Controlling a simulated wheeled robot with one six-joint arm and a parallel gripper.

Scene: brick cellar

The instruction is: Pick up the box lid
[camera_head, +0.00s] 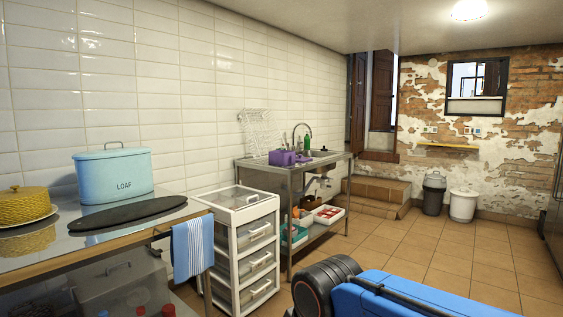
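A light blue bread box (115,179) marked "LOAF" stands on the metal-topped table at the left, near the tiled wall. Its light blue lid (112,152) sits on top, closed, with a thin handle. A dark, flat oval piece (128,213) lies on the table in front of the box; I cannot tell whether it is a board or another lid. A clear box (120,285) with a handled top stands under the table, partly hidden. Blue and black parts of my arm show at the bottom right. My gripper is not in view.
A yellow domed dish (22,206) stands on the table's left. A striped blue towel (192,248) hangs at the table's corner. A white drawer cart (243,219) and a sink unit (297,164) stand to the right. The tiled floor (432,245) beyond is mostly clear.

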